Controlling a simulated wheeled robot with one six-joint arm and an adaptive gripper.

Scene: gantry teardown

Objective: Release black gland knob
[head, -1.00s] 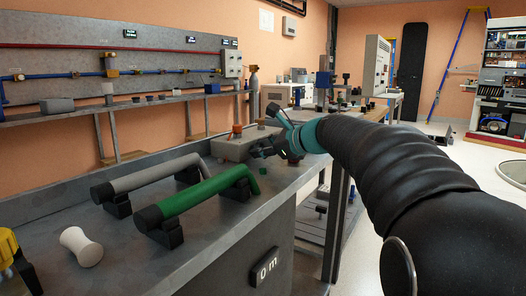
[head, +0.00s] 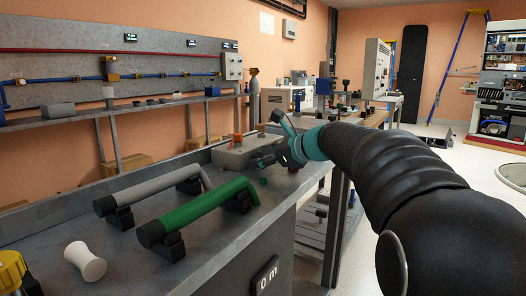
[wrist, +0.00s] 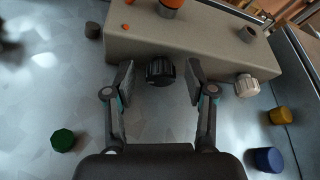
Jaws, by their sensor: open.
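The black gland knob (wrist: 160,71) sits on the near side face of a beige-grey box (wrist: 215,48) in the wrist view. It is ridged and round. My gripper (wrist: 159,77) is open, with one finger to the left of the knob and one to the right. Gaps show between the knob and both fingers, and nothing is held. In the head view my gripper (head: 262,160) is at the front of the box (head: 230,157); the black knob cannot be made out there.
A white knob (wrist: 247,85) is on the same box face, right of my gripper. An orange-topped fitting (wrist: 170,5) stands on the box. Loose green (wrist: 63,140), blue (wrist: 268,160) and yellow (wrist: 281,116) pieces lie around. Grey (head: 150,190) and green (head: 200,215) handles lie nearer.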

